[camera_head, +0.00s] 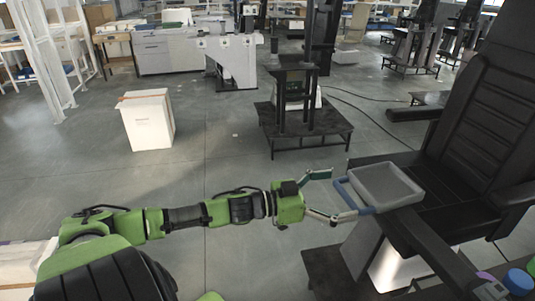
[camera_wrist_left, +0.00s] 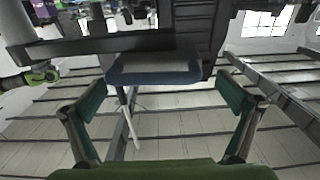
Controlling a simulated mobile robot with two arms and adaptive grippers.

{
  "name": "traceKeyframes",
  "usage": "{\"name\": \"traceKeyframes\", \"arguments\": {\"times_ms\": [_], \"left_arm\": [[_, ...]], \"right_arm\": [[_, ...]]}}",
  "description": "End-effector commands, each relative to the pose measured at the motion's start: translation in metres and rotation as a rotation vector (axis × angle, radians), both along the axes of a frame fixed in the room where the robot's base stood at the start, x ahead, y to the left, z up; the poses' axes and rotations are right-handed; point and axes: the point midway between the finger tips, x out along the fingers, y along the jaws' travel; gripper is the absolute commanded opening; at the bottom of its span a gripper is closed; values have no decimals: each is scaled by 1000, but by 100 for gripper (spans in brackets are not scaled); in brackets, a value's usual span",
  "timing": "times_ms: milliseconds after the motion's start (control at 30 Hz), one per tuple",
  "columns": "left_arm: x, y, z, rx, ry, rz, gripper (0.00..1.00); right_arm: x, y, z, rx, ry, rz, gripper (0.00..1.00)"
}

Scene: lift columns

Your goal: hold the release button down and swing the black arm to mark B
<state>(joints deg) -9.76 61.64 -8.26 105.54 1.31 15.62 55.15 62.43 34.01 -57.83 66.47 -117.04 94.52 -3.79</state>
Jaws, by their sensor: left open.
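My left gripper (camera_head: 332,197) is open, with its two fingers spread on either side of the blue front edge of a grey tray (camera_head: 388,187). In the left wrist view the tray's blue-grey underside (camera_wrist_left: 153,68) lies beyond and between the open fingers (camera_wrist_left: 160,82); I cannot tell whether they touch it. A black arm (camera_head: 430,250) runs from beside the tray toward the lower right. A dark beam (camera_wrist_left: 100,45) crosses above the tray in the left wrist view. I cannot make out the release button or mark B. My right gripper is not in view.
A black chair (camera_head: 480,120) stands at right behind the tray. A blue round part (camera_head: 518,281) and a purple part (camera_head: 487,277) show at the lower right. A black stand (camera_head: 305,125) and a white box (camera_head: 148,120) are farther back. Floor at centre left is clear.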

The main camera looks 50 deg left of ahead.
Motion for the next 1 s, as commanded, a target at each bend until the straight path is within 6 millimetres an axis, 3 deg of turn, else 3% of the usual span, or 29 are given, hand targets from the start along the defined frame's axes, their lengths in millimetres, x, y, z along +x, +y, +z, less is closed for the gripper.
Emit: {"name": "traceKeyframes", "arguments": {"times_ms": [667, 1000], "left_arm": [[-62, 32, -1, -2, 2, -8, 100], [-56, 80, -47, 34, 42, 130, 100]], "right_arm": [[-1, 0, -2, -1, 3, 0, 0], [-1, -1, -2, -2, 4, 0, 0]]}}
